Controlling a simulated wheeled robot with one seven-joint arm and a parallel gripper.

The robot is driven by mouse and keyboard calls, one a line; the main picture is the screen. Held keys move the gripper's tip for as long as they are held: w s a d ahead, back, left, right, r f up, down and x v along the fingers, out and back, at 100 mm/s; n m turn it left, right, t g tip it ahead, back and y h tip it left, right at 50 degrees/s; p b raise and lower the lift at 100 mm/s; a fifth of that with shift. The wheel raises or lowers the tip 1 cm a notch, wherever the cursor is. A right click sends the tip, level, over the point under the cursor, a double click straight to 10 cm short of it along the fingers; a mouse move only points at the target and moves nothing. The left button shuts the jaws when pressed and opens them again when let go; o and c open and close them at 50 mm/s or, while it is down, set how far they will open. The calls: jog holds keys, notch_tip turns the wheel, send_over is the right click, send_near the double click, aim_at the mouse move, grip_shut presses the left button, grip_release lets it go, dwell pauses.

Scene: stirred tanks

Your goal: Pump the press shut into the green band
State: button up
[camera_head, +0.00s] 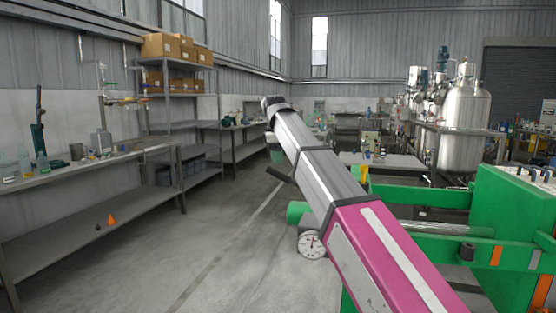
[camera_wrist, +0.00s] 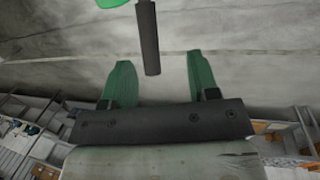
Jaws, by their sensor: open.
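The press (camera_head: 525,225) is a green frame at the right of the head view, with a green cylinder end (camera_head: 297,212) showing left of my arm. A round white gauge (camera_head: 312,245) with a dark needle hangs below that end; its green band is too small to make out. A dark pump handle (camera_head: 280,175) sticks out up and left of the cylinder end, partly behind my arm. In the wrist view the dark handle (camera_wrist: 148,35) points down toward the gap between my gripper's (camera_wrist: 161,60) green fingers. The fingers are open, and neither visibly touches it.
A long grey bench (camera_head: 75,180) with glassware runs along the left. A shelf (camera_head: 182,95) with cardboard boxes stands behind it. Steel tanks (camera_head: 465,120) are at the back right. The floor (camera_head: 225,250) between bench and press is clear.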

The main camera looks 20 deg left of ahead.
jog(key=shift+s+d+r, duration=0.15)
jog(key=shift+d+r, duration=0.1)
jog(key=shift+r, duration=0.3)
jog(key=shift+s+d+r, duration=0.1)
jog(key=shift+d+r, duration=0.1)
jog(key=shift+r, duration=0.35)
